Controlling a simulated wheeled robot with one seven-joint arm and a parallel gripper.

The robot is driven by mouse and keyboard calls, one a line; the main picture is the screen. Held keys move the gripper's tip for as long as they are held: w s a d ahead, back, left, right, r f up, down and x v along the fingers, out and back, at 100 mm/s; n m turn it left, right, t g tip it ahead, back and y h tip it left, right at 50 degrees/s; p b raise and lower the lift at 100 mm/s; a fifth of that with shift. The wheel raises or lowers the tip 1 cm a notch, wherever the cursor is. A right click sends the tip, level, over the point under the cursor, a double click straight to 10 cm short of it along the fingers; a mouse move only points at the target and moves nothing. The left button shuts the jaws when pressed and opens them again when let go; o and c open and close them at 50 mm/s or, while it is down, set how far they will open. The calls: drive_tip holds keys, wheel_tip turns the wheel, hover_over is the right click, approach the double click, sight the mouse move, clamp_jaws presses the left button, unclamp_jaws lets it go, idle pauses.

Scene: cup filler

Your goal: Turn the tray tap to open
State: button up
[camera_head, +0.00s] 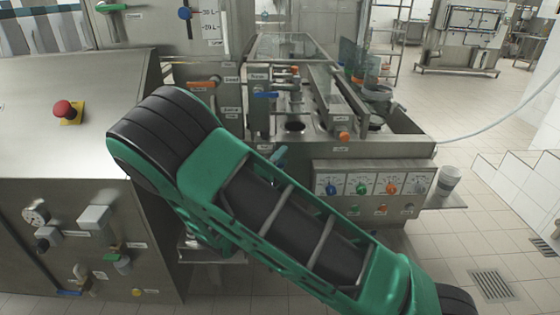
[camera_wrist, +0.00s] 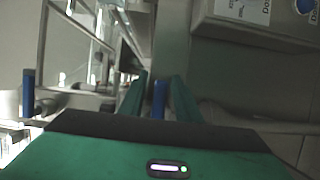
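In the wrist view, the two green fingers of my gripper (camera_wrist: 158,90) stand apart. A narrow blue handle (camera_wrist: 158,101) shows between them, with small gaps beside it. I cannot tell from its look alone whether it is the tray tap. In the head view, my arm hides most of my gripper and the handle. A small teal piece (camera_head: 278,156) shows past the arm's upper edge, in front of the steel tray unit (camera_head: 385,148); I cannot tell whether it is a fingertip or a tap lever.
A control panel with coloured knobs (camera_head: 362,188) is right of my arm. A blue lever (camera_head: 266,95) and an orange lever (camera_head: 202,85) sit behind it. A red emergency button (camera_head: 66,110) is on the left cabinet (camera_head: 60,150). A cup (camera_head: 449,180) stands at right. A blue post (camera_wrist: 28,92) is left in the wrist view.

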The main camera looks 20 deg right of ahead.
drive_tip(key=shift+c, duration=0.5)
clamp_jaws()
drive_tip(key=shift+f, duration=0.15)
drive_tip(key=f+m, duration=0.1)
drive_tip(key=m, duration=0.1)
drive_tip(key=f+m+g+y, duration=0.1)
drive_tip(key=m, duration=0.1)
drive_tip(key=shift+a, duration=0.2)
drive_tip(key=shift+w+a+f+m+y, duration=0.25)
drive_tip(key=shift+a+f+m+y, duration=0.4)
drive_tip(key=shift+m+y, duration=0.65)
drive_tip(key=shift+w+a+f+m+y, duration=0.3)
drive_tip(key=shift+a+m+y, duration=0.6)
drive_tip(key=shift+m, duration=0.95)
drive_tip(key=shift+w+a+f+m+y, duration=0.15)
drive_tip(key=shift+a+f+m+y, duration=0.7)
drive_tip(key=shift+m, duration=0.7)
drive_tip(key=shift+r, duration=0.25)
